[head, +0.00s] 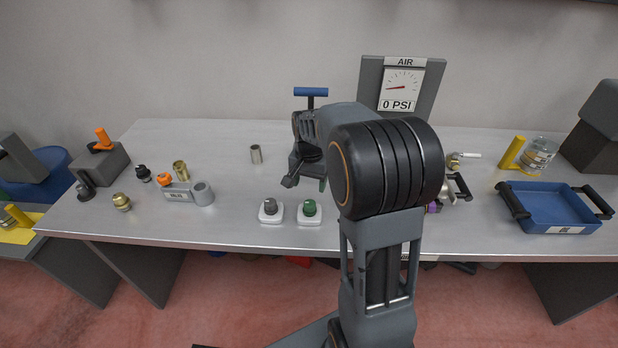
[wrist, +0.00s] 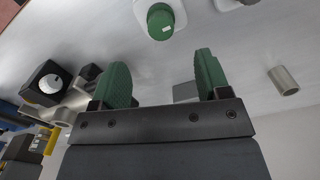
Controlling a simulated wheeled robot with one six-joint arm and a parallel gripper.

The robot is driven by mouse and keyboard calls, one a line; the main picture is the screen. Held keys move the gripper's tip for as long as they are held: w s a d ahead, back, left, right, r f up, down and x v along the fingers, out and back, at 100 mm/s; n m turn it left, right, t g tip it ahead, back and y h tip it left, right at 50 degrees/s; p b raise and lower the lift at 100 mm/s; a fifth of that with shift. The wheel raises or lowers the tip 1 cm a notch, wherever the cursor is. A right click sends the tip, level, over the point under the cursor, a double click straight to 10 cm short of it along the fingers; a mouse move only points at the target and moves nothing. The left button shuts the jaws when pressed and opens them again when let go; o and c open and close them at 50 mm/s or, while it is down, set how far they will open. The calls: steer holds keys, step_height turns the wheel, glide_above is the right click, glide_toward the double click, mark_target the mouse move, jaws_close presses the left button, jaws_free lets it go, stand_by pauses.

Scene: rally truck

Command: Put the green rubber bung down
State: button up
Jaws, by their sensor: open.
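The green rubber bung (head: 309,207) stands upright on a small white base (head: 309,219) near the bench's front edge. In the wrist view the bung (wrist: 161,20) is at the top, beyond the fingertips and apart from them. My gripper (head: 306,172) is above the bench, behind the bung in the head view, partly hidden by my arm. In the wrist view its two green-padded fingers (wrist: 163,76) are wide apart with nothing between them.
A grey bung (head: 270,206) on a matching white base stands just left. A metal tube (head: 256,154) stands farther back left. Brass fittings and a grey holder (head: 190,193) are at left. A pressure gauge (head: 401,85) stands behind; a blue tray (head: 555,207) is at right.

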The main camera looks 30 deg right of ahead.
steer(key=s+a+r+n+t, duration=0.2)
steer(key=s+a+n, duration=0.2)
steer(key=s, duration=0.4)
steer(key=s+a+r+n+t, duration=0.2)
steer(key=s+a+r+n, duration=0.1)
steer(key=s+a+n, duration=0.2)
steer(key=shift+s+a+r, duration=0.15)
steer(key=shift+s+r, duration=0.1)
steer(key=shift+s, duration=1.15)
